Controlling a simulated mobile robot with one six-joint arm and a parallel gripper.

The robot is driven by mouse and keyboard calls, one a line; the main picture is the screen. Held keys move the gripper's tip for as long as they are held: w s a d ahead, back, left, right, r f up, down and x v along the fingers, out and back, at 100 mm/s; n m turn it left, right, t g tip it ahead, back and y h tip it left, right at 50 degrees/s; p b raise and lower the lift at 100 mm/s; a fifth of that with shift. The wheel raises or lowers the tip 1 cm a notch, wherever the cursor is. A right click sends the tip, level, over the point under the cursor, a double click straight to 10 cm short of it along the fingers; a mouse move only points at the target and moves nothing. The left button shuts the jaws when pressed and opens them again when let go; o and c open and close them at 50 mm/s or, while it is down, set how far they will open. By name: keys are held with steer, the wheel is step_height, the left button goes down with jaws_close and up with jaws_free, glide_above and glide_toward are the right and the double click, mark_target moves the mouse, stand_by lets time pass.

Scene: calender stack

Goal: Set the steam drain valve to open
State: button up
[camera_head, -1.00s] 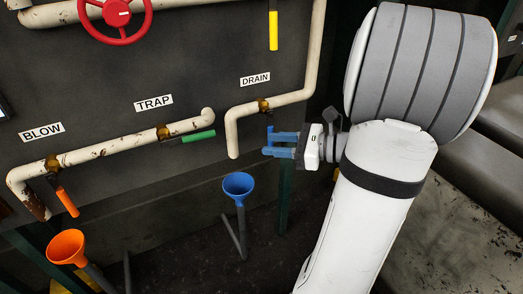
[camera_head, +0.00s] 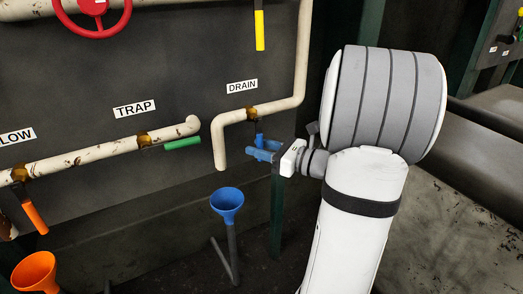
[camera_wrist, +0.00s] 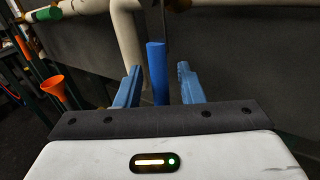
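The drain valve is a brass body (camera_head: 251,112) on the pale pipe below the DRAIN label (camera_head: 242,86). Its blue handle (camera_head: 259,138) hangs down, roughly across the horizontal pipe run. My gripper (camera_head: 262,151) is at the lower part of this handle, with its blue fingers pointing toward the panel. In the wrist view the blue handle (camera_wrist: 157,75) stands between the two open fingers, with gaps showing on both sides. The fingers partly hide the handle's lower end in the head view.
The TRAP valve has a green handle (camera_head: 182,143) along its pipe. A BLOW valve with an orange handle (camera_head: 36,218) is at left. A blue funnel (camera_head: 227,202) stands below the drain outlet. A yellow handle (camera_head: 260,30) hangs above. A dark green post (camera_head: 278,210) stands below my gripper.

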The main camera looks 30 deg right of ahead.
steer(key=shift+w, duration=0.1)
jaws_close()
stand_by(0.3)
